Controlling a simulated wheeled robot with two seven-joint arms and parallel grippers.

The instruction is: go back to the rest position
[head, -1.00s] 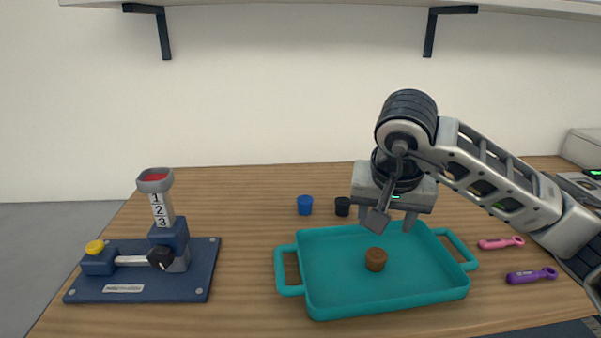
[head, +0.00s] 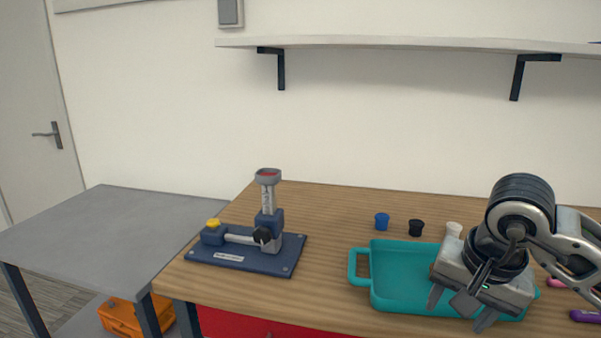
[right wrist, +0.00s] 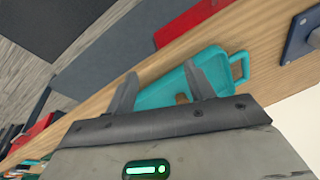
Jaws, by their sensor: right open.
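My right gripper (head: 459,311) is open and empty in the head view. It hangs in front of the right part of the teal tray (head: 358,266) and hides much of it. The right wrist view shows the two fingers (right wrist: 163,88) apart, with the tray (right wrist: 240,68) beyond them. A small brown piece (right wrist: 182,98) shows in the tray between the fingers, partly hidden. My left gripper is not in view.
A blue device (head: 268,258) with a yellow button stands left of the tray. A blue cup (head: 382,221), a black cup (head: 416,228) and a white cup (head: 453,229) stand behind the tray. A grey table (head: 110,232) adjoins at left. A shelf (head: 400,43) hangs above.

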